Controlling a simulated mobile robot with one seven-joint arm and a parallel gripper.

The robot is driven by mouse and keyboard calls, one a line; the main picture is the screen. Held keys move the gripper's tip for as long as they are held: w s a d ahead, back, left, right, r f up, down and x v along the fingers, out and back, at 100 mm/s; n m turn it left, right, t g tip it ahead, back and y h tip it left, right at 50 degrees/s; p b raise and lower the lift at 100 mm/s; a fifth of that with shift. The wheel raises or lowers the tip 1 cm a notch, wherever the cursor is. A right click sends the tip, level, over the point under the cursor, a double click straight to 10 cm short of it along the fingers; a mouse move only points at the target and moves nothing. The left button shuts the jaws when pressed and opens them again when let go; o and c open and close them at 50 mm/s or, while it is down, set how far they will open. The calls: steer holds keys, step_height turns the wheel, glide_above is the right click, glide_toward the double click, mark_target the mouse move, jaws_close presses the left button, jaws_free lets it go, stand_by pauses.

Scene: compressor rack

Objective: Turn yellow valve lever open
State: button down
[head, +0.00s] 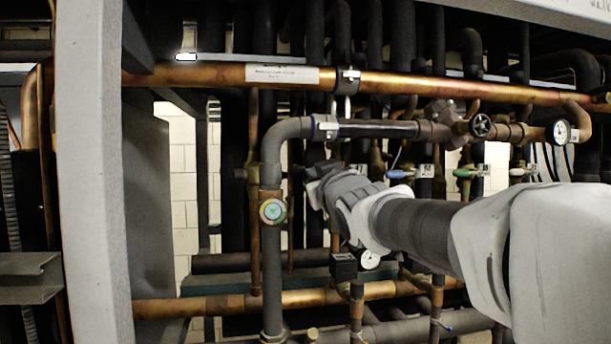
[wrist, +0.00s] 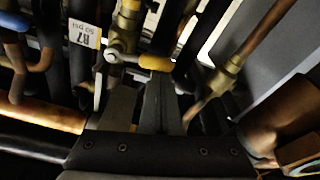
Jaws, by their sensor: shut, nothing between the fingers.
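The yellow valve lever (wrist: 155,63) shows in the wrist view as a short, rounded yellow handle beside a brass and silver valve fitting (wrist: 118,50). My gripper (wrist: 157,82) is shut and empty, with its dark fingertips right at the lever's near side. I cannot tell whether they touch it. In the head view my gripper (head: 314,176) reaches in among the pipes from the right, and I cannot make out the yellow lever there.
Blue (head: 400,174), green (head: 468,172) and white (head: 523,171) levers sit on valves to the right. A dark pipe (head: 271,240) with a round green gauge (head: 272,211) stands left of my gripper. A copper pipe (head: 420,84) crosses above. A white tag (wrist: 84,40) hangs near the valve.

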steer(key=shift+f, duration=0.25)
steer(key=d+f+n+g+y, duration=0.1)
steer(key=d+f+n, duration=0.3)
steer(key=n, duration=1.1)
steer(key=shift+w+f+n+g+b, duration=0.3)
steer(key=shift+w+f+n+g, duration=0.15)
steer(key=shift+f, duration=0.3)
steer(key=shift+a, duration=0.1)
